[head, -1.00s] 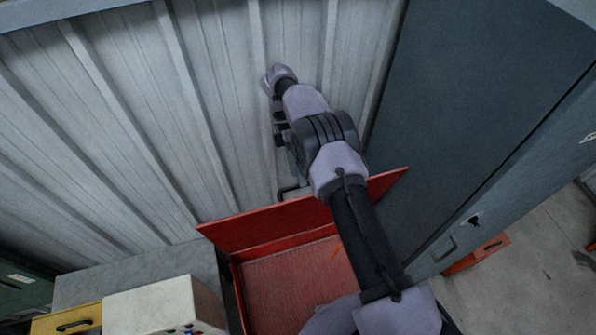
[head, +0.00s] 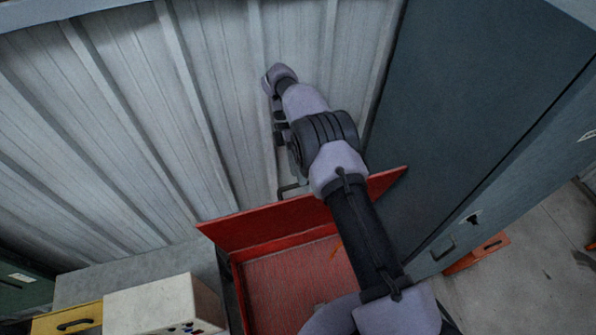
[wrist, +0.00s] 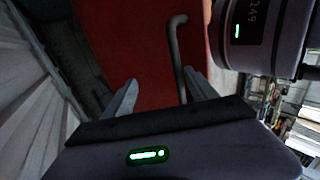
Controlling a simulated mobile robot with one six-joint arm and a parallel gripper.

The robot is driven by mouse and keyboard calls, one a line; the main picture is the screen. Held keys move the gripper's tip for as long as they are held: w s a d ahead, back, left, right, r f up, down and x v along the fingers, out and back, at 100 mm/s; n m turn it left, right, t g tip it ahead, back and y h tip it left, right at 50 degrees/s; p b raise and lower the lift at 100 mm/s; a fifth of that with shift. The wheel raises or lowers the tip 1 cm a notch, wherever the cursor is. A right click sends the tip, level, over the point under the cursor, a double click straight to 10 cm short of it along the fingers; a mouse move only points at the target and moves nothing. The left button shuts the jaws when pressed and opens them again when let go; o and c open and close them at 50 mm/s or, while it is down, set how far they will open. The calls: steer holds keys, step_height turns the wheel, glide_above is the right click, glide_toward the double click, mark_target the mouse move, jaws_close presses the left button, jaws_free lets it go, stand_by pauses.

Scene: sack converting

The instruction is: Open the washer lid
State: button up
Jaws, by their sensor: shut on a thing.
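The red washer lid (head: 265,225) stands raised on the red washer (head: 238,290), tilted up towards the wall in the head view. The washer's open inside shows below it, partly hidden by my arm. A dark bent bar handle (head: 288,190) sticks out from the lid's back side. In the wrist view the lid (wrist: 130,40) fills the upper middle, and the handle (wrist: 176,45) runs down between the fingers of my gripper (wrist: 160,88), close to the right finger. My gripper is shut on the handle. Its exact contact is hard to see.
A pale corrugated wall (head: 130,120) stands close behind the lid. A tall blue-grey cabinet (head: 480,110) stands close on the right. A white box (head: 150,305) and a yellow case (head: 75,318) are at lower left. Free floor (head: 540,290) shows at lower right.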

steer(key=s+d+r+b, duration=0.2)
steer(key=s+b, duration=0.1)
steer(key=s, duration=0.4)
steer(key=s+d+r+b, duration=0.3)
steer(key=s, duration=0.5)
steer(key=shift+s, duration=0.15)
steer(key=shift+c, duration=0.2)
